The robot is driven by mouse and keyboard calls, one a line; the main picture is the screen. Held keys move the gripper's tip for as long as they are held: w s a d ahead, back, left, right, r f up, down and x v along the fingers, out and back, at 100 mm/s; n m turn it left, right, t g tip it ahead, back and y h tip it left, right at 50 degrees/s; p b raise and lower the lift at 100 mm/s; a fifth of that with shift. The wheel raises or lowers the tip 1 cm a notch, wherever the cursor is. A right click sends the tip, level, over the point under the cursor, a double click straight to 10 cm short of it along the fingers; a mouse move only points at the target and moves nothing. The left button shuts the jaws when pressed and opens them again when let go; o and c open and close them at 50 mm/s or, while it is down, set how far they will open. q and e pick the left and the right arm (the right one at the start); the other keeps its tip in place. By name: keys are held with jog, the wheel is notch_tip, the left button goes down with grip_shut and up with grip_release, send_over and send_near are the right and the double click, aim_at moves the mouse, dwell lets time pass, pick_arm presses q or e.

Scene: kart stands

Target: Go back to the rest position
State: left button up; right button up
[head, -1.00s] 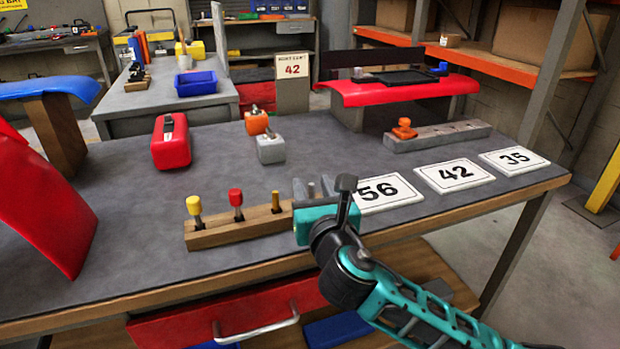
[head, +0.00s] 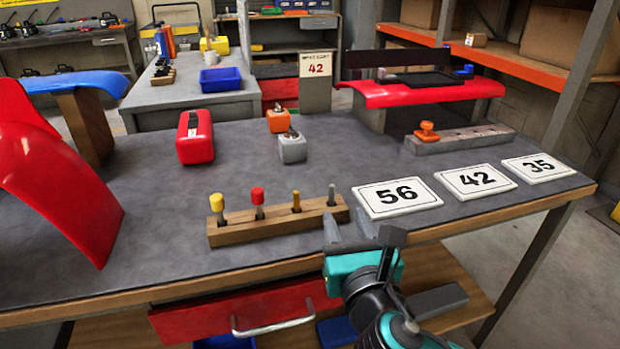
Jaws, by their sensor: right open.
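My right gripper (head: 350,230) is at the front edge of the workbench (head: 300,190), with its grey fingers apart and nothing between them. It is just right of and in front of a wooden block (head: 275,226). The block holds a yellow-capped tool (head: 217,205), a red-capped tool (head: 258,200), a thin brass-coloured pin (head: 296,200) and a grey pin (head: 331,195), all upright. My left gripper is not in view.
Number plates 56 (head: 397,197), 42 (head: 475,179) and 35 (head: 538,167) lie right of the block. A red box (head: 195,140), an orange block (head: 280,121) and a grey block (head: 292,148) stand behind. A red curved panel (head: 65,190) is at left. The bench middle is clear.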

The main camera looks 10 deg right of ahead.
jog(key=s+d+f+m+g, duration=0.2)
jog(key=s+f+m+g, duration=0.3)
jog(key=m, duration=0.4)
jog(key=s+d+f+m+g, duration=0.3)
jog(key=f+m, duration=0.3)
jog(key=m, duration=0.3)
jog(key=s+f+m+g+y, duration=0.2)
jog(key=s+f+m+g, duration=0.45)
jog(key=s+m, duration=0.7)
jog(key=w+a+f+t+y, duration=0.3)
jog(key=w+a+f+t, duration=0.3)
jog(key=w+t, duration=0.3)
pick_arm(q)
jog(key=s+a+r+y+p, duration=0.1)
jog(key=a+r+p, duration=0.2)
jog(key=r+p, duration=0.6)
jog(key=p, duration=0.5)
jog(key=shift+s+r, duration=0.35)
pick_arm(e)
notch_tip(320, 180, up, 10)
jog(key=d+g+h, duration=0.1)
jog(key=d, duration=0.2)
jog(key=shift+s+m+g, duration=0.25)
jog(key=shift+m+g, duration=0.1)
jog(key=shift+r, duration=0.1)
